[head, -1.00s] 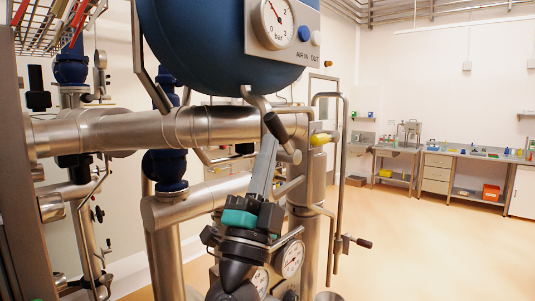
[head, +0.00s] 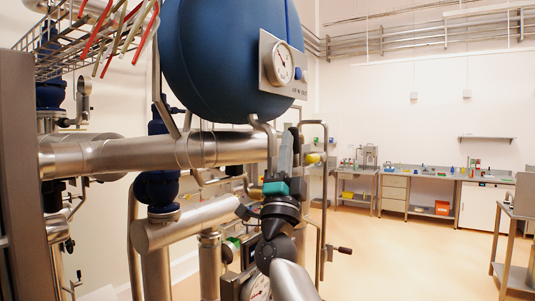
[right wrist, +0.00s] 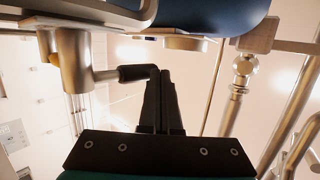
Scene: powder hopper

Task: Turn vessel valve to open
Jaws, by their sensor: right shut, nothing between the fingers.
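The blue vessel (head: 222,62) hangs at the upper middle of the head view, with a steel pipe below it. My right gripper (head: 287,136) points up under the vessel's right side, its fingers shut and empty. In the right wrist view, the valve's steel body (right wrist: 74,62) stands at the left. Its black handle (right wrist: 136,73) reaches right to the shut tips of my right gripper (right wrist: 165,72). I cannot tell whether the handle and the fingers touch. In the head view the gripper hides most of this valve. My left gripper is not in view.
A pressure gauge (head: 281,62) sits on the vessel's front. A yellow handle (head: 313,158) and a lower black-tipped lever (head: 344,250) are right of my gripper. Steel pipes (head: 190,222) crowd the left. The floor (head: 415,255) at the right is open before the far benches.

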